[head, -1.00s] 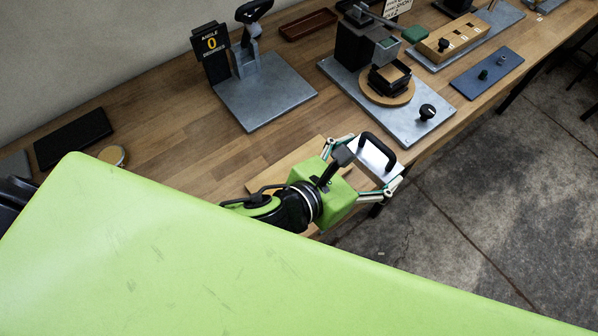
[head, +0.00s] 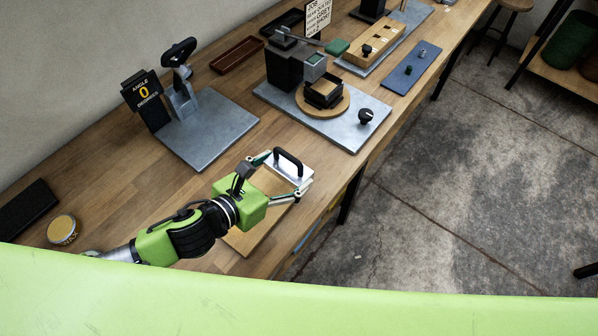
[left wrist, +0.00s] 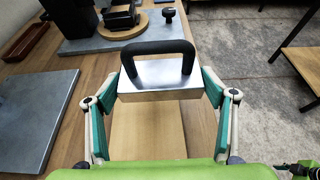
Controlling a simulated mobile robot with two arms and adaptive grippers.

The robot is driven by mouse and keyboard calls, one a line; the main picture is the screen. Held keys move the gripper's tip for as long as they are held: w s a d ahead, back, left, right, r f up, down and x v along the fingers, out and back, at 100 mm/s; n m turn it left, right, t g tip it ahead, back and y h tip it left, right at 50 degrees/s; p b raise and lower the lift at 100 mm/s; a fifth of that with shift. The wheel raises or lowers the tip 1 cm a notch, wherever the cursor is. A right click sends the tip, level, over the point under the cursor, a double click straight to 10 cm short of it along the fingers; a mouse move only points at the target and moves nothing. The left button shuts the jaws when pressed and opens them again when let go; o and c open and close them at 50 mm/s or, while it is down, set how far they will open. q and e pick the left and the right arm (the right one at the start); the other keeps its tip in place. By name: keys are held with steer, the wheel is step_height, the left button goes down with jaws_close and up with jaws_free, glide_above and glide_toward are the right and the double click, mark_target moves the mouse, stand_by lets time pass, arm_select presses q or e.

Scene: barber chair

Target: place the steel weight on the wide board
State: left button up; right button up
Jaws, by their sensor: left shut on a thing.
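The steel weight (head: 294,172) is a shiny metal block with a black arched handle. My left gripper (head: 282,176) is shut on its sides, with one finger at each end; the handle stands up. The weight also shows in the left wrist view (left wrist: 160,80), level between the fingers. The wide board (head: 246,236), a flat pale wooden board, lies on the bench under my left gripper. It also shows in the left wrist view (left wrist: 146,132), with the weight over its far end. I cannot tell whether the weight touches it.
A grey plate with an angle stand (head: 215,130) lies left of the board. Another grey plate with a round wooden disc and black knob (head: 366,116) lies beyond. The bench's front edge is close on the right.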

mark_target(277, 185)
arm_select(q)
steer(key=w+a+f, duration=0.2)
steer(key=shift+f, duration=0.4)
step_height(277, 185, down, 3)
steer(key=shift+a+r+p, duration=0.1)
steer(key=shift+a+p, duration=0.05)
steer(key=shift+p, duration=0.2)
steer(key=shift+f, duration=0.25)
steer(key=shift+f, duration=0.1)
steer(key=o, duration=1.7)
steer(key=shift+a+f, duration=0.1)
steer(key=shift+f, duration=0.25)
steer(key=shift+c, duration=0.2)
steer(key=o, duration=0.4)
steer(key=shift+o, duration=0.2)
steer(key=shift+s+r, duration=0.1)
steer(key=shift+s, duration=0.05)
